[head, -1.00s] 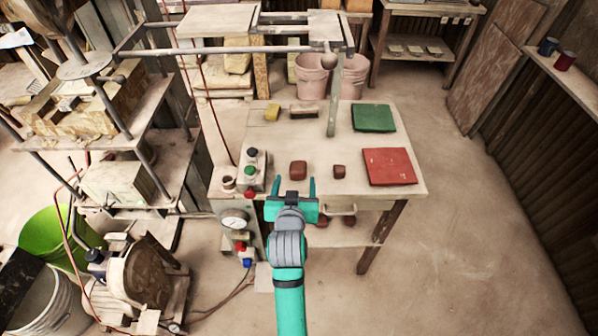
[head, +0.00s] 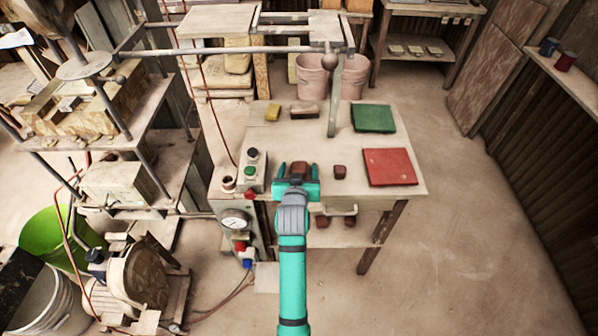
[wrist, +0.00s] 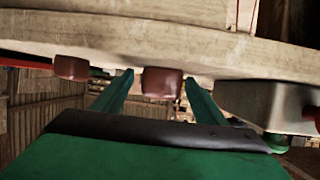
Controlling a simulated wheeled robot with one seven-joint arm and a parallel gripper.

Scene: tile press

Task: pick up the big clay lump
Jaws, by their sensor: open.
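The big clay lump (head: 299,167) is a reddish-brown block on the table, near its front edge. My gripper (head: 298,174) is open, and the lump shows between its two fingers in the head view. The wrist view is upside down; there the big lump (wrist: 162,84) appears between the fingertips, at or just beyond them, with no clear contact. The smaller clay lump (head: 340,172) sits apart to the right. It also shows in the wrist view (wrist: 71,68), at the left, outside the fingers.
A control box (head: 252,168) with buttons stands close left of my gripper. A red mat (head: 389,167) and a green mat (head: 374,118) lie on the right. A yellow sponge (head: 272,113) and a brown block (head: 304,111) lie at the back. A post (head: 334,100) stands behind the lumps.

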